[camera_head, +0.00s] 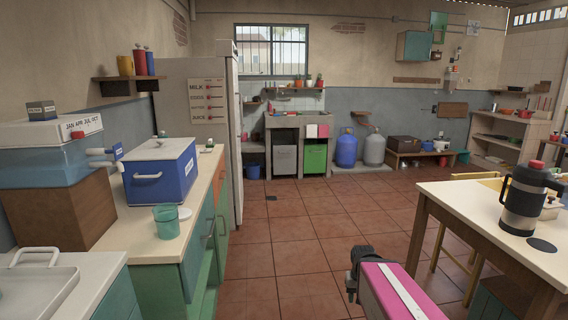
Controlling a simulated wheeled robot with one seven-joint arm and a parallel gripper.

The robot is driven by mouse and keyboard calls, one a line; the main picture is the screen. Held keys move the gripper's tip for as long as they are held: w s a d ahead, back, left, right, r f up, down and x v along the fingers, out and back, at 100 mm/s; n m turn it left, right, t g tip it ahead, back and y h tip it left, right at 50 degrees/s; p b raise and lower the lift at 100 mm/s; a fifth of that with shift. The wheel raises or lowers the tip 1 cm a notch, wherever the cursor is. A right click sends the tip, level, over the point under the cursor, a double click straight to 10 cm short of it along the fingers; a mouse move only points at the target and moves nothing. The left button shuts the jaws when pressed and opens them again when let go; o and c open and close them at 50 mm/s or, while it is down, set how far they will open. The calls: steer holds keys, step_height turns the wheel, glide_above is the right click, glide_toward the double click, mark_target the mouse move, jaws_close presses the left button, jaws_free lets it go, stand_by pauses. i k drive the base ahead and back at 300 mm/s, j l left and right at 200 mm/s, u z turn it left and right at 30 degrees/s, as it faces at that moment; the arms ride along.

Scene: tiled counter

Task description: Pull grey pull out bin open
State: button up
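The grey pull-out bin (286,160) stands under the tiled sink counter (297,120) at the far wall. Its front appears flush with the counter, beside a green bin front (315,159) on its right. My gripper (352,290) is at the bottom of the picture, right of centre, dark and small, at the end of my pink arm link. It is far from the bin, across the floor. Its fingers are too small and dark to tell whether they are open or shut. I see nothing held in it.
Red tiled floor (295,230) is clear between me and the sink. Green cabinets with a blue cooler (160,170) line the left, before a fridge (205,120). A table (500,215) with a flask (523,198) stands right. Gas cylinders (346,149) stand right of the sink.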

mark_target(283, 156)
steer(key=i+u, duration=0.25)
steer(key=i, duration=3.85)
steer(key=i+j, duration=0.1)
steer(key=i, duration=1.65)
steer(key=i+z, duration=0.4)
steer(key=i, duration=0.05)
